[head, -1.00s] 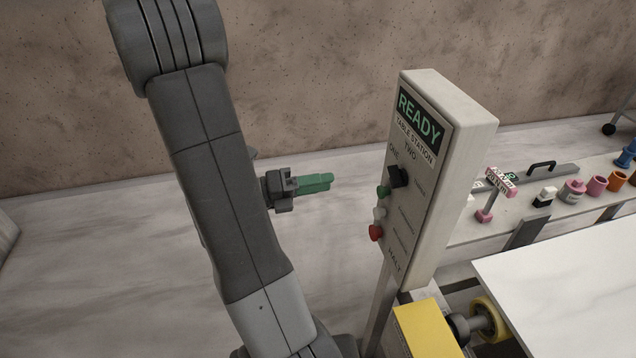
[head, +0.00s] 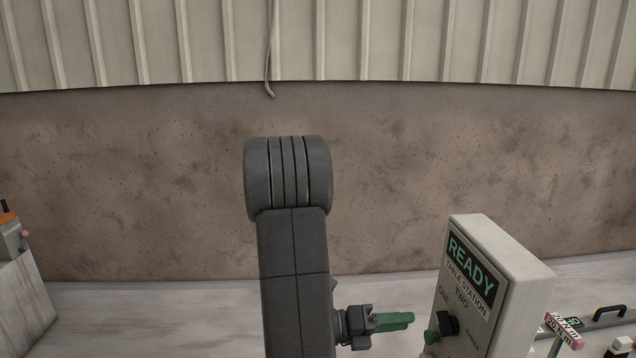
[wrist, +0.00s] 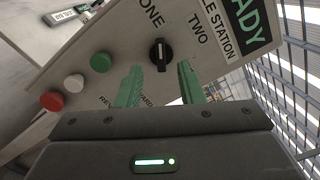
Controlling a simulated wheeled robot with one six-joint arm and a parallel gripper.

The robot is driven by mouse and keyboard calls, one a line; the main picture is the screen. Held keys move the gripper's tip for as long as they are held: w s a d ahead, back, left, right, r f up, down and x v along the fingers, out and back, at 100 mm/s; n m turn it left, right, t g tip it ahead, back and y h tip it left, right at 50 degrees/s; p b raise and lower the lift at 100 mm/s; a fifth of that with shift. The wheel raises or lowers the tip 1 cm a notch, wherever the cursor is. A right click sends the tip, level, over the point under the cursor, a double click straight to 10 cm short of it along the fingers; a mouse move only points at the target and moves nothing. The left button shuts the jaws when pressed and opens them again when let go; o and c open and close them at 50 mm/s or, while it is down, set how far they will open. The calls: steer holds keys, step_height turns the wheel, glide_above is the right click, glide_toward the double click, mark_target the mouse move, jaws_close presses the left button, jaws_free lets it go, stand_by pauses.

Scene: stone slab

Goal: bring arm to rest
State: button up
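My arm (head: 294,270) rises in the middle of the head view, its rounded joint at the top in front of the brown wall. My gripper (head: 408,320) points right, toward the control box, with its green fingers seen edge-on. In the wrist view my gripper (wrist: 160,80) shows two green fingers standing apart with nothing between them. The control box (head: 525,275) carries a READY sign and a black selector knob (wrist: 160,54), which shows just beyond the fingertips. I cannot tell how large the gap to the box face is.
Green (wrist: 101,62), white (wrist: 74,84) and red (wrist: 52,101) buttons sit left of the knob. A torque-marked tool (head: 566,328) and a black handle (head: 609,312) lie at right. A pale block (head: 22,295) stands far left. The floor left of my arm is clear.

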mark_target(437, 318)
steer(key=shift+w+d+p, duration=0.15)
steer(key=shift+d+p, duration=0.15)
steer(key=shift+d, duration=1.3)
steer(key=shift+w+d+p, duration=0.1)
steer(key=shift+d+p, duration=0.15)
steer(key=shift+d, duration=1.35)
steer(key=shift+a, duration=0.15)
